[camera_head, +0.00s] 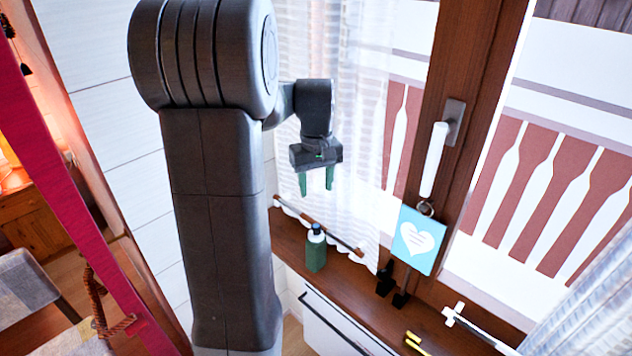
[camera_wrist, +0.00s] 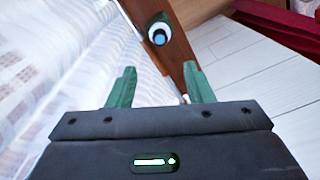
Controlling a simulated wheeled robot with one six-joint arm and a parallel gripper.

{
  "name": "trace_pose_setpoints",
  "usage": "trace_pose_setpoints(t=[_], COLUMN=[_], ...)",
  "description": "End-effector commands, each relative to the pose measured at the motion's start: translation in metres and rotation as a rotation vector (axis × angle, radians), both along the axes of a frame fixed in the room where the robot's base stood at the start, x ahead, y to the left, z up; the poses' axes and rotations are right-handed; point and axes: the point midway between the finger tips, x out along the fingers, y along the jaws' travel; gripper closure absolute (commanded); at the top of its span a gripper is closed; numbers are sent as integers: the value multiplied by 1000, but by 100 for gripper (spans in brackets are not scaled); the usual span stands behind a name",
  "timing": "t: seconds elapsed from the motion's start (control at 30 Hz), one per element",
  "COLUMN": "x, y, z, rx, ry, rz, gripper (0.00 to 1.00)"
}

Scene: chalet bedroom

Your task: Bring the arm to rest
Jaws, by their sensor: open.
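My gripper (camera_head: 316,181) hangs in the air with its two green fingers apart and nothing between them. It is above the wooden window sill (camera_head: 291,243), in front of the sheer curtain. In the wrist view my gripper (camera_wrist: 162,88) also shows open and empty. A dark green bottle (camera_head: 316,250) with a dark cap and a white neck stands upright on the sill, below my gripper and apart from it. The bottle (camera_wrist: 158,32) shows from above in the wrist view, beyond the fingertips.
A blue card with a white heart (camera_head: 417,240) hangs below the white window handle (camera_head: 434,160). A yellow item (camera_head: 416,343) and a white item (camera_head: 454,313) lie on the sill to the right. A sheer curtain (camera_head: 345,110) hangs behind my gripper. A red drape (camera_head: 60,170) is at left.

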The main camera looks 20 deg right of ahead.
Motion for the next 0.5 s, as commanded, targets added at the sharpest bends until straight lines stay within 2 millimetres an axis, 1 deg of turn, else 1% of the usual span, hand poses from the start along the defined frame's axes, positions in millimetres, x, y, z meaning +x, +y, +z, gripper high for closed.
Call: trace_pose_setpoints(t=[0.13,0.5], x=[0,0], y=[0,0], z=[6,6], rx=[0,0], ry=[-1,0], rz=[0,0], gripper=[53,53])
